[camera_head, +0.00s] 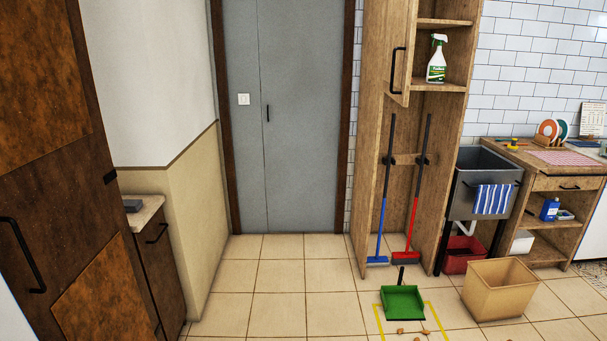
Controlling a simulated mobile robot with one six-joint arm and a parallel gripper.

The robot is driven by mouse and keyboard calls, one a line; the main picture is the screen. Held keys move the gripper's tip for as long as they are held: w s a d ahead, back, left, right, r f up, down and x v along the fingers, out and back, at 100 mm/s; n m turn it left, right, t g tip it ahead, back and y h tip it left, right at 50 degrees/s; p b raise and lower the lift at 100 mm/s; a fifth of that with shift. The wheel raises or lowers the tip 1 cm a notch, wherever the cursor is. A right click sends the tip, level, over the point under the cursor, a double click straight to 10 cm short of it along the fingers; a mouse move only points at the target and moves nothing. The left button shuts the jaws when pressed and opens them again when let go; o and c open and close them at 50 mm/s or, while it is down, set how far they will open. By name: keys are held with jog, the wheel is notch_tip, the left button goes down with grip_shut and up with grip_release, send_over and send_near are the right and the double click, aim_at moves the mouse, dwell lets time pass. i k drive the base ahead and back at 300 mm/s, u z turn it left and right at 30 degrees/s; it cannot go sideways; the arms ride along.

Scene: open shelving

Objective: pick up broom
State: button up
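Two long-handled tools stand upright in the tall open wooden cabinet right of the door. One has a dark and red handle and a red head with dark bristles at its foot, and looks like a broom (413,217). The other has a dark and blue handle and a flat blue head, a blue floor tool (382,217); I cannot tell whether it is a broom or a mop. Both lean near a crosspiece inside the cabinet, their heads at floor level. My gripper is not in view.
A green dustpan (403,303) lies in a yellow floor outline (434,312) with small brown bits. A tan bin (499,290) stands right of it. The cabinet (446,176) has an open upper door (398,50). Tiled floor (280,285) at centre is clear.

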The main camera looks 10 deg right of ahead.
aim_at(407, 257)
jog(key=z, duration=0.1)
jog(key=i, duration=3.3)
jog(key=z, duration=0.1)
